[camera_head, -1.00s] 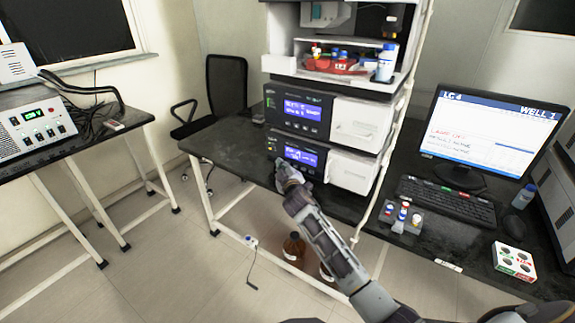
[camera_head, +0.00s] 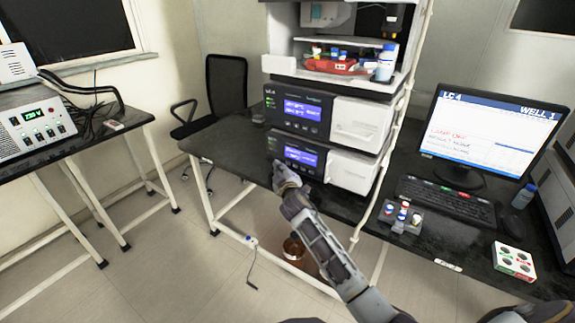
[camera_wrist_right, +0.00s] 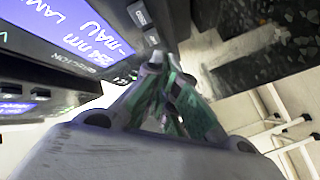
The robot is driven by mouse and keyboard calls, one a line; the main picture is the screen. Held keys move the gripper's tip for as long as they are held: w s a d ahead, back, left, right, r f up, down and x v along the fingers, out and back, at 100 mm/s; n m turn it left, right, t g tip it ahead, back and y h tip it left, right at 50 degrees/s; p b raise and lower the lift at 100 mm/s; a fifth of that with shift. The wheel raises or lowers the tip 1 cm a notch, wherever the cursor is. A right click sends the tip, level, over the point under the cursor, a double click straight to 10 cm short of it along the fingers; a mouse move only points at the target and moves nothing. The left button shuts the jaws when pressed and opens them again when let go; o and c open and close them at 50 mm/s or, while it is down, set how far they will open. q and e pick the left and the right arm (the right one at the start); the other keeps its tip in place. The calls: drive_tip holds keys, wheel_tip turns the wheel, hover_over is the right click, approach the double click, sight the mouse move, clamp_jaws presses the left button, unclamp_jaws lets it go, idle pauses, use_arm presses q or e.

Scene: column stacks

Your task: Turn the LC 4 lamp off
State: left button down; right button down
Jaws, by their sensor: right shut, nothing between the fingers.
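The lower LC 4 module (camera_head: 298,153) has a blue lit display and sits on the black bench, below a similar module (camera_head: 300,111). In the right wrist view its display (camera_wrist_right: 70,30) shows "nm" and "mAU LAM", cut off by the frame edge. A small dark button (camera_wrist_right: 140,14) is on the panel edge beside it. My right gripper (camera_head: 281,170) is shut and empty, just in front of the module's lower left. In the right wrist view its fingertips (camera_wrist_right: 158,62) are close below the panel buttons; contact cannot be told. My left gripper is not in view.
The monitor (camera_head: 485,140) reads "LC 4" and "WELL 1", with a red line that seems to say "LAMP OFF". A keyboard (camera_head: 447,200), a vial rack (camera_head: 400,218) and a white box (camera_head: 514,261) are on the right.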

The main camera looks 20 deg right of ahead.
drive_tip(key=shift+s+a, duration=0.8)
drive_tip(key=shift+a, duration=0.2)
drive_tip(key=shift+s+a, duration=0.75)
drive_tip(key=shift+a, duration=0.2)
